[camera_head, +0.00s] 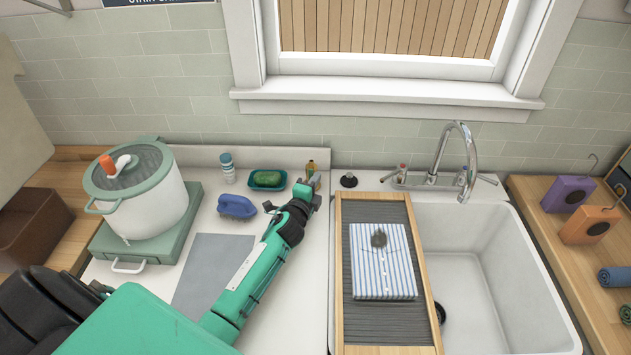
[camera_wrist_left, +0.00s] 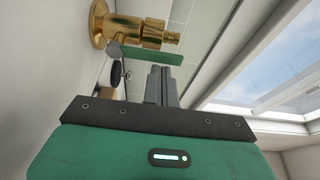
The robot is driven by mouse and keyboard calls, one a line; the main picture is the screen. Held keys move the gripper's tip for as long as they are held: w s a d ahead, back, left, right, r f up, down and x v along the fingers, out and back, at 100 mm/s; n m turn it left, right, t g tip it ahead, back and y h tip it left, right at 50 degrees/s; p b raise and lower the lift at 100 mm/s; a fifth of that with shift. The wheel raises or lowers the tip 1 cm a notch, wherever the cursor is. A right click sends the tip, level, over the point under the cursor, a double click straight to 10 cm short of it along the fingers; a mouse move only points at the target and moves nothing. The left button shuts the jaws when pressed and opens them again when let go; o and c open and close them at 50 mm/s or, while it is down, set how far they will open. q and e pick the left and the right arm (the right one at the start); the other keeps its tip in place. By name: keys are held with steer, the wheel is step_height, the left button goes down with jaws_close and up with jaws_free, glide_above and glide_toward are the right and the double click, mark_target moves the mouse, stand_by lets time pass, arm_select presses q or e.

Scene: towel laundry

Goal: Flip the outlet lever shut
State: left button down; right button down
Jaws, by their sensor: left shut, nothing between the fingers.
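A brass outlet valve (camera_wrist_left: 140,32) is fixed to the pale wall at the top left of the left wrist view. Its flat green lever (camera_wrist_left: 150,54) stretches to the right across the picture, just below the brass spout. My left gripper (camera_wrist_left: 160,85) is shut and empty, its fingertips close to the lever's free end; I cannot tell whether they touch. In the head view, my left gripper (camera_head: 304,190) is at the back of the white counter, next to a small yellowish item (camera_head: 311,169) too small to identify. My right gripper is not in view.
A lidded pot (camera_head: 150,205) stands on a green base at the left. A blue brush (camera_head: 237,206) and a green soap dish (camera_head: 267,179) lie near my arm. The chrome faucet (camera_head: 463,160) rises behind.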

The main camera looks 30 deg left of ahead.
arm_select(q)
steer(key=shift+a, duration=0.15)
stand_by(0.3)
steer(key=shift+s+a, duration=0.25)
steer(key=shift+a, duration=0.3)
steer(key=shift+s+a+f+b, duration=0.1)
steer(key=shift+s+a+b, duration=0.2)
steer(key=shift+a, duration=0.15)
steer(key=shift+s+a+f+b, duration=0.15)
steer(key=shift+a+b, duration=0.15)
steer(key=shift+a, duration=0.15)
steer(key=shift+r, duration=0.1)
steer(key=shift+r, duration=0.15)
